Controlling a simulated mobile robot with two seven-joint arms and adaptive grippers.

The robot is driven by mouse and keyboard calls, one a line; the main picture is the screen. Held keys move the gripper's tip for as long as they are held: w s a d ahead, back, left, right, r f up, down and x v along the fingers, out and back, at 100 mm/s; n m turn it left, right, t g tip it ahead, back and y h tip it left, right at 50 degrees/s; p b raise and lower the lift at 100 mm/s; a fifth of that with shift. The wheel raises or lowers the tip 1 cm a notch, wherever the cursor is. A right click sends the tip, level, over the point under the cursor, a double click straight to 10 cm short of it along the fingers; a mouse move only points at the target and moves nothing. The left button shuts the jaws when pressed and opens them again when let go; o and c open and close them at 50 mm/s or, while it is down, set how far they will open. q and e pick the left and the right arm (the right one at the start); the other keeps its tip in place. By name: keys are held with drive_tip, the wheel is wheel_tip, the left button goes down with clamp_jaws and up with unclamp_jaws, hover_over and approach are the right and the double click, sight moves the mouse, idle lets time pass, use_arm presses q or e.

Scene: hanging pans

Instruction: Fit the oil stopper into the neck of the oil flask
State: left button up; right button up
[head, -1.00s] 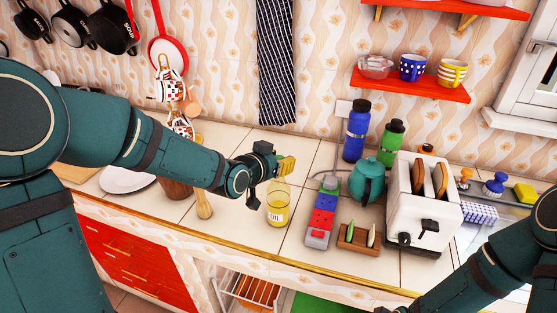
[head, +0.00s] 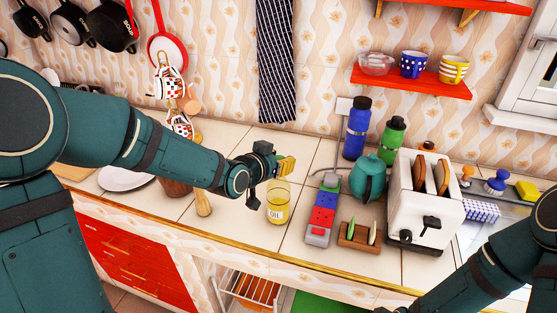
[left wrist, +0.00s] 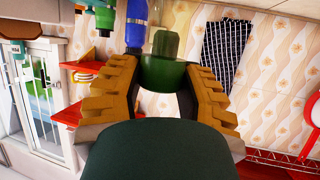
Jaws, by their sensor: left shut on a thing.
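The oil flask (head: 277,212) is clear, with yellow oil and a white label, and stands upright on the tiled counter. My left gripper (head: 287,166) is just above the flask's top. In the left wrist view my left gripper (left wrist: 163,80) is shut on a dark green piece, the oil stopper (left wrist: 165,74), between its yellow fingers. The flask's neck is largely hidden there, so I cannot tell whether stopper and neck touch. My right gripper is out of view.
Right of the flask are a power strip (head: 320,218), a small wooden holder (head: 356,240), a teal teapot (head: 368,182), a blue bottle (head: 357,130), a green bottle (head: 393,138) and a toaster (head: 424,205). A wooden pestle (head: 203,202) stands left. The counter's front edge is close.

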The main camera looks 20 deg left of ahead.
use_arm(q)
drive_tip(key=o, duration=0.9)
drive_tip(key=v, duration=1.2)
wheel_tip(320, 180, up, 6)
drive_tip(key=p, duration=0.5)
